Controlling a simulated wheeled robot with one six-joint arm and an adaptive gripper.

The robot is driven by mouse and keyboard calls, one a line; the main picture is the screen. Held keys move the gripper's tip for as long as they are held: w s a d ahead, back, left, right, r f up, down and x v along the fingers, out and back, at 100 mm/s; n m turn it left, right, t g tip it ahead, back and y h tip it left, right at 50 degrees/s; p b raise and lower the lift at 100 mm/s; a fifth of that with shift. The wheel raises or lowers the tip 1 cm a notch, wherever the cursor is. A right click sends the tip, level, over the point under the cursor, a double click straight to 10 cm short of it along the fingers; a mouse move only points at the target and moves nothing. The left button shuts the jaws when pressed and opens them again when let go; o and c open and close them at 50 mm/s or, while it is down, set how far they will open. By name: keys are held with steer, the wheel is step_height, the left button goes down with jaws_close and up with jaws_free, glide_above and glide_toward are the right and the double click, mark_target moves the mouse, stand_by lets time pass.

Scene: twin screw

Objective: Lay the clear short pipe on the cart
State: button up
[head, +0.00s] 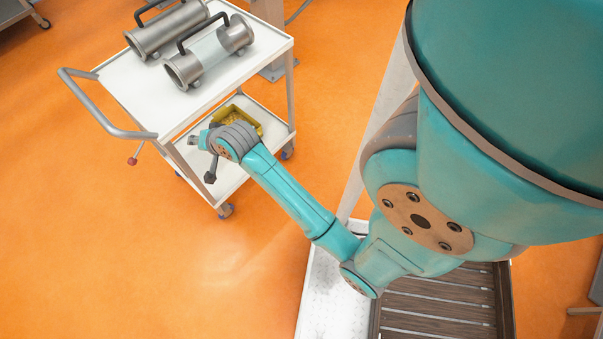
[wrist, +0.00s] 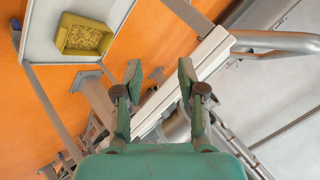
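The clear short pipe (head: 208,54) lies on its side on the top shelf of the white cart (head: 130,82). It has a see-through middle, steel ends and a dark handle on top. A steel pipe (head: 168,28) with a dark handle lies just behind it. My gripper (head: 202,158) is apart from the pipe, beside the cart's near side and lower in the picture. In the wrist view my gripper (wrist: 160,78) has its two fingers spread with nothing held between them. I cannot make out the clear pipe for sure in the wrist view.
A yellow bin (head: 240,119) with small contents sits on the cart's lower shelf and shows in the wrist view (wrist: 84,36). The cart's push handle (head: 98,112) sticks out at the left. Orange floor (head: 90,250) is open in front.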

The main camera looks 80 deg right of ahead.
steer(key=s+a+f+n+t+y, duration=0.1)
steer(key=s+a+f+n+t, duration=0.2)
steer(key=s+a+n, duration=0.85)
steer(key=s+a+r+n+t+y, duration=0.1)
steer(key=s+a+r, duration=0.3)
steer(key=s, duration=0.3)
steer(key=s+a+r+n+y, duration=0.1)
steer(key=s+a+r, duration=0.3)
steer(key=s, duration=0.3)
steer(key=s+a+r+n+t, duration=0.1)
steer(key=s+a+r+n, duration=0.1)
steer(key=s, duration=0.5)
steer(key=shift+s+a+r+t+y, duration=0.3)
steer(key=shift+a+r+y, duration=0.1)
steer(key=shift+a+r, duration=0.5)
